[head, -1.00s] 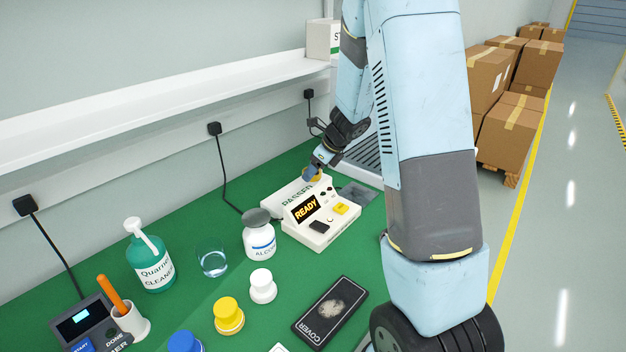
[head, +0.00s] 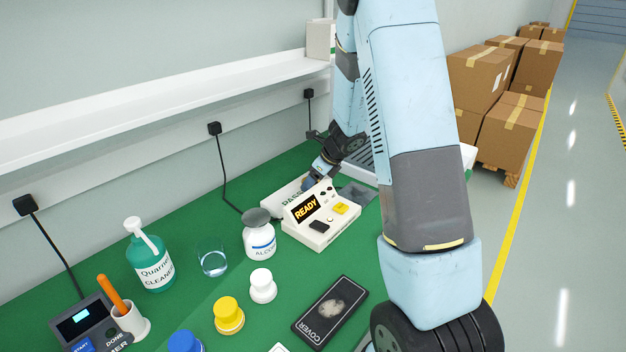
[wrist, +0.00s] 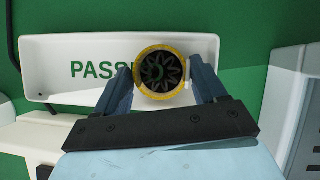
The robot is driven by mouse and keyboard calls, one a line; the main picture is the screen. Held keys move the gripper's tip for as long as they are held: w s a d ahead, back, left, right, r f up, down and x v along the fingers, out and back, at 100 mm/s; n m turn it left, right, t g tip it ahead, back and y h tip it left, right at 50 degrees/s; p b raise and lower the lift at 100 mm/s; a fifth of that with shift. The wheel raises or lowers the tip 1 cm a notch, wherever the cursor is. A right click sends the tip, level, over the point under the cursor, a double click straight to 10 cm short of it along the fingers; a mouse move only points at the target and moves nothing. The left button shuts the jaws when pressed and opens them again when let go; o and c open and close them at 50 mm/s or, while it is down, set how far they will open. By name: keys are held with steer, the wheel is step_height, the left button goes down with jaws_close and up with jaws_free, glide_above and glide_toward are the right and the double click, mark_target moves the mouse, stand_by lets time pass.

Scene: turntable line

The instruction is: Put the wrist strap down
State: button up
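In the wrist view a round piece (wrist: 160,76) with a yellow rim and a dark, star-patterned inside sits between the fingers of my gripper (wrist: 161,74). The fingers seem to press its two sides. I cannot tell for sure whether this piece is the wrist strap; no other strap shows. It is over the white tray (wrist: 50,88) marked PASSED and hides the end of that word. I cannot tell whether it touches the tray floor. In the head view my gripper (head: 314,182) is low at the tray (head: 277,205), and the round piece is hidden.
A white READY device (head: 318,240) stands just in front of the tray. An alcohol bottle (head: 258,240), a glass (head: 212,260) and a black COVER plate (head: 330,312) are nearer. A grey patch (head: 358,194) lies right of the tray.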

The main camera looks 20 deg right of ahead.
steer(key=shift+o, duration=1.3)
steer(key=s+d+r+n, duration=0.1)
steer(key=s+r+n, duration=0.3)
steer(key=r, duration=0.5)
steer(key=s+r+n, duration=0.2)
steer(key=s+r, duration=0.4)
steer(key=r, duration=0.3)
steer(key=s+r+n+h, duration=0.1)
steer(key=s+r+n, duration=0.2)
steer(key=s+n, duration=0.4)
steer(key=s+r+n+t+h, duration=0.1)
steer(key=s+r+n, duration=0.3)
steer(key=s+n, duration=0.3)
steer(key=s+a+r+n+h, duration=0.1)
steer(key=s+r+n+h, duration=0.1)
steer(key=s+n, duration=0.5)
steer(key=s+r, duration=0.1)
steer(key=s, duration=0.3)
steer(key=shift+r, duration=0.4)
